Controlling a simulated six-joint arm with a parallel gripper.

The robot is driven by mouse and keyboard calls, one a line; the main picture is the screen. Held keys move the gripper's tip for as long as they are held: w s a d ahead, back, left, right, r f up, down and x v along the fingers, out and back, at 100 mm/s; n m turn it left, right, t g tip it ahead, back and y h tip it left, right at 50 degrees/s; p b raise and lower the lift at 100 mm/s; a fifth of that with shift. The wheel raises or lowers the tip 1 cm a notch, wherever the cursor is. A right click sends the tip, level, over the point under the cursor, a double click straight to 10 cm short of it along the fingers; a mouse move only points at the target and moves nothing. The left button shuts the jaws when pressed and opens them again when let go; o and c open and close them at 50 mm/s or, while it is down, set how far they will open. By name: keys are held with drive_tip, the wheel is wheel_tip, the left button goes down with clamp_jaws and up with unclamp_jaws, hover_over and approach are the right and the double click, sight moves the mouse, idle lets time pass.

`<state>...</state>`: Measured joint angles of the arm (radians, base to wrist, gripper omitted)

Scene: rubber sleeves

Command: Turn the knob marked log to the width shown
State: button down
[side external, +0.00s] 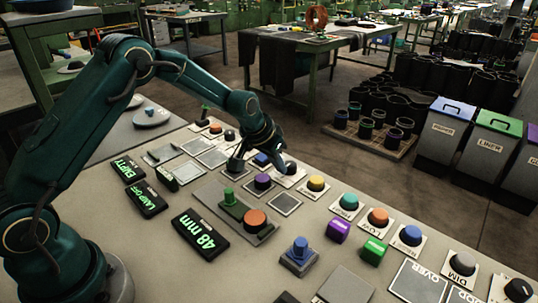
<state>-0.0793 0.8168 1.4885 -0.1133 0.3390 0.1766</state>
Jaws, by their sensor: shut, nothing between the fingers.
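A black display (200,235) on the bench reads "48 mm" in green. Several round knobs sit on white labelled plates along the right of the panel, among them a teal knob (349,202), an orange knob (378,217), a blue knob (410,235) and a grey knob (462,263). Their labels are too small to read surely, so I cannot tell which is marked log. My gripper (272,146) is shut and empty, pointing down over the far middle of the panel. It is close to a dark knob (290,168) and a blue button (262,159); contact cannot be told.
A green post (229,196) and a red-orange button (255,218) stand on a raised grey block. A blue plunger (299,250), a purple block (338,230) and a green block (374,250) stand nearer the front. Labelled bins (446,132) are beyond the bench.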

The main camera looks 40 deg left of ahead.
drive_tip(key=shift+w+a, duration=0.2)
drive_tip(key=shift+a, duration=0.3)
idle(0.3)
drive_tip(key=shift+s, duration=0.15)
drive_tip(key=shift+s+a, duration=0.1)
drive_tip(key=shift+s, duration=0.15)
wheel_tip(320, 180, up, 6)
idle(0.5)
drive_tip(key=shift+d+f, duration=0.45)
drive_tip(key=shift+f, duration=0.55)
drive_tip(key=shift+d+f, duration=0.5)
drive_tip(key=shift+f, duration=0.55)
drive_tip(key=shift+d+f, duration=0.45)
drive_tip(key=shift+f, duration=0.55)
drive_tip(key=shift+w+a, duration=0.15)
drive_tip(key=shift+w, duration=0.25)
